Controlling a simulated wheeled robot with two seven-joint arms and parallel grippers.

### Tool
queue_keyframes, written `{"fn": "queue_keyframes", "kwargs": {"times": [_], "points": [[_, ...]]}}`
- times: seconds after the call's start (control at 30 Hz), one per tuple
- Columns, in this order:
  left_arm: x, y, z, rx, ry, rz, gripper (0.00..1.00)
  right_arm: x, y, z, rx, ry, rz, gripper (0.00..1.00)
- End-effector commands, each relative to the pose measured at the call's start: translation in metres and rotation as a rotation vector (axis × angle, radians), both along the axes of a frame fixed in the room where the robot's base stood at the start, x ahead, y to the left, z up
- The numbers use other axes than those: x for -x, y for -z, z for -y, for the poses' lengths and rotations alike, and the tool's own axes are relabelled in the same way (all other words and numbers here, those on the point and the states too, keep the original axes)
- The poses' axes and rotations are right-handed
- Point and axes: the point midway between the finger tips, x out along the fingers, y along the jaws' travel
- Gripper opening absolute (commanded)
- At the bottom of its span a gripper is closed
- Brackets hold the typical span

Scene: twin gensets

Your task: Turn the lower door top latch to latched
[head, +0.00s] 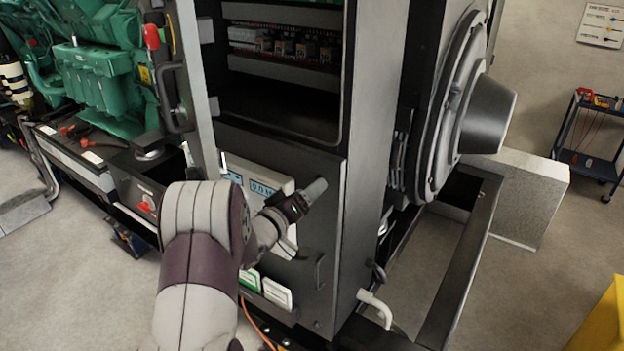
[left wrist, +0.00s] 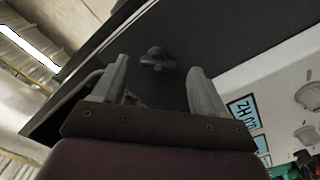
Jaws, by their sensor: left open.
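The lower door (head: 328,235) is a dark grey panel below the open cabinet bay, and it looks closed. My left gripper (head: 308,194) is in front of its upper part. In the left wrist view, a small dark latch (left wrist: 156,59) on a dark panel shows between the open fingertips of my left gripper (left wrist: 159,68). The fingers look apart from it and hold nothing. The latch is hidden behind the gripper in the head view, and its turn angle is hard to tell. My right gripper is not in view.
A dark pull handle (head: 318,270) stands out lower on the door. A white meter panel (head: 250,178) is beside my left wrist. An upper door (head: 187,75) with a handle stands open at the left. A pale curved part (head: 375,308) juts out at the cabinet's lower right.

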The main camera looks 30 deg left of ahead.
Motion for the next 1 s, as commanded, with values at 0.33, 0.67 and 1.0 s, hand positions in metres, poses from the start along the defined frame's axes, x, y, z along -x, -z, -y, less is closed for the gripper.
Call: {"fn": "queue_keyframes", "kwargs": {"times": [0.33, 0.67, 1.0], "points": [[-0.026, 0.0, 0.002, -0.001, 0.001, -0.001, 0.72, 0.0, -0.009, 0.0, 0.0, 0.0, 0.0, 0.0], [-0.025, 0.0, 0.002, -0.001, 0.0, 0.0, 0.17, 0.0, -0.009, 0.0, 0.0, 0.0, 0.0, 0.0], [-0.025, 0.003, 0.002, -0.037, -0.001, 0.002, 0.16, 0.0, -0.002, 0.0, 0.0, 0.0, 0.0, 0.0]]}}
